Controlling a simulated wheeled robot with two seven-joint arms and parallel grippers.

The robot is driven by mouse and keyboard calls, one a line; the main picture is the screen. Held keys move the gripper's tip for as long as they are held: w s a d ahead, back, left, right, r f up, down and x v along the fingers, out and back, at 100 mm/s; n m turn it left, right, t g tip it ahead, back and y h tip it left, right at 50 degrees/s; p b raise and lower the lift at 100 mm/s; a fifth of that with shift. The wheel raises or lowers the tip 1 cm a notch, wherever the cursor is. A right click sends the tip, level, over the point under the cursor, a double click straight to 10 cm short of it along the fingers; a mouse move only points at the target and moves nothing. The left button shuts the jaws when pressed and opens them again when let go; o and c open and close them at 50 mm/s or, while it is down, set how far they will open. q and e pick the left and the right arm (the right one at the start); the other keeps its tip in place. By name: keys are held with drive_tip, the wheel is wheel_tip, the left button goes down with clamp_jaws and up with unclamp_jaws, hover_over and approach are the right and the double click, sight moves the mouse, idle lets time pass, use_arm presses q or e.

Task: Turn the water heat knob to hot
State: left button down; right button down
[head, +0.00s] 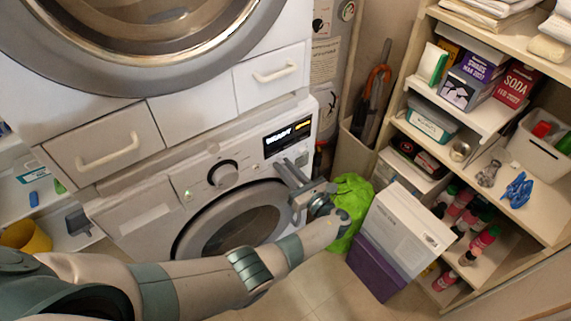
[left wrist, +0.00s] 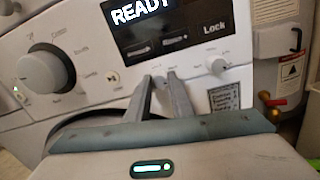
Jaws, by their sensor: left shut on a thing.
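My left gripper (head: 290,164) comes from the lower right of the washing machine (head: 150,200) up to its control panel, below the lit READY display (head: 288,139). In the left wrist view its two fingers (left wrist: 162,82) point at the panel, close together, shut on a small control that they largely hide, which I take as the water heat knob. Its setting cannot be read. A small white knob (left wrist: 216,66) is just right of the fingers. A large round dial (left wrist: 46,72) is farther left; it also shows in the head view (head: 223,174). My right gripper is not in view.
The round door (head: 235,225) is below the panel. A second machine with drawers (head: 195,107) is stacked above. A green bag (head: 352,205), a white box (head: 408,230) and a purple box (head: 373,268) stand close right of my arm. Shelves (head: 480,110) line the right.

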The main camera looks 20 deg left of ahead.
use_arm(q)
drive_tip(key=shift+w+r+m+p, duration=0.1)
drive_tip(key=shift+m+p, duration=0.25)
drive_tip(key=shift+m, duration=0.55)
drive_tip(key=c, duration=1.6)
unclamp_jaws()
drive_tip(key=shift+o, duration=0.2)
